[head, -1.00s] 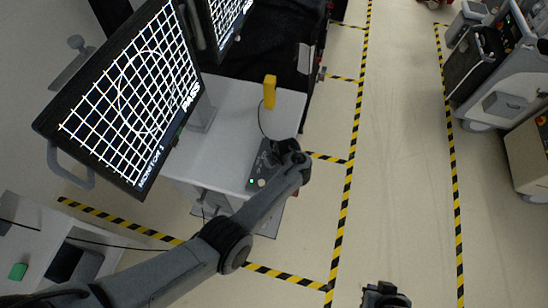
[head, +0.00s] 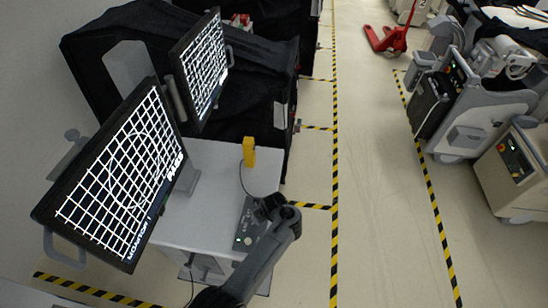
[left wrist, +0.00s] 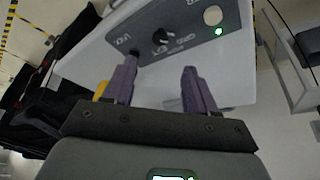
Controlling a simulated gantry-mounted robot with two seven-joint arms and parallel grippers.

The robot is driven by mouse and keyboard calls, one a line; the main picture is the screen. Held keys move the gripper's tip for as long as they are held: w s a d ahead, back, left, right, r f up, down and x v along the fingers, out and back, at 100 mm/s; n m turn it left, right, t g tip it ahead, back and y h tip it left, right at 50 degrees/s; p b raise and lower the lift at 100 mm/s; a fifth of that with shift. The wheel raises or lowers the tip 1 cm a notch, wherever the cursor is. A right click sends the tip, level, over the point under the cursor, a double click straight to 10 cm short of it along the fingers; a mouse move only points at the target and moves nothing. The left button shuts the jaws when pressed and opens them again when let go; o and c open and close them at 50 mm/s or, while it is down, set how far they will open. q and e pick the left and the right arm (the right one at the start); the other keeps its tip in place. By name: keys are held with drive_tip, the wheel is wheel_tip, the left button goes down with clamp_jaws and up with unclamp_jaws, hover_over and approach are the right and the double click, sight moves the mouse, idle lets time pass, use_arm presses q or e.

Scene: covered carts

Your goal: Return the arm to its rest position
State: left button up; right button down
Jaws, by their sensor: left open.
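My left arm comes in from the bottom of the head view and ends over the grey control box (head: 247,238) on the white cart top (head: 215,165). Its wrist largely hides the jaws there. In the left wrist view my left gripper (left wrist: 160,82) is open, with two purple fingers apart and nothing between them. The fingers point at the control panel (left wrist: 180,32), which has a black knob (left wrist: 162,38), a pale round button (left wrist: 212,15) and a lit green lamp (left wrist: 219,31). I cannot tell whether the fingertips touch it. My right gripper is out of view.
Two grid-screen monitors (head: 125,175) (head: 203,72) stand at left. A yellow device (head: 249,152) sits on the cart top. Black-covered carts (head: 262,75) lie behind. Grey machines (head: 470,125) and a red pallet jack (head: 388,40) are at right. The floor aisle (head: 380,200) is clear.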

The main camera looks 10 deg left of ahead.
use_arm(q)
drive_tip(key=shift+f, duration=0.1)
drive_tip(key=s+a+m+t+h, duration=0.1)
drive_tip(key=s+a+m+h, duration=0.35)
drive_tip(key=s, duration=0.95)
drive_tip(key=s+a+r+m, duration=0.1)
drive_tip(key=s+r+m, duration=0.2)
drive_tip(key=s+r, duration=0.3)
drive_tip(key=s+a+r+m, duration=0.1)
drive_tip(key=s+r+m, duration=0.3)
drive_tip(key=s, duration=0.7)
wheel_tip(320, 180, up, 2)
drive_tip(key=shift+s+r+y, duration=0.1)
drive_tip(key=shift+s+y, duration=0.25)
drive_tip(key=shift+y, duration=0.1)
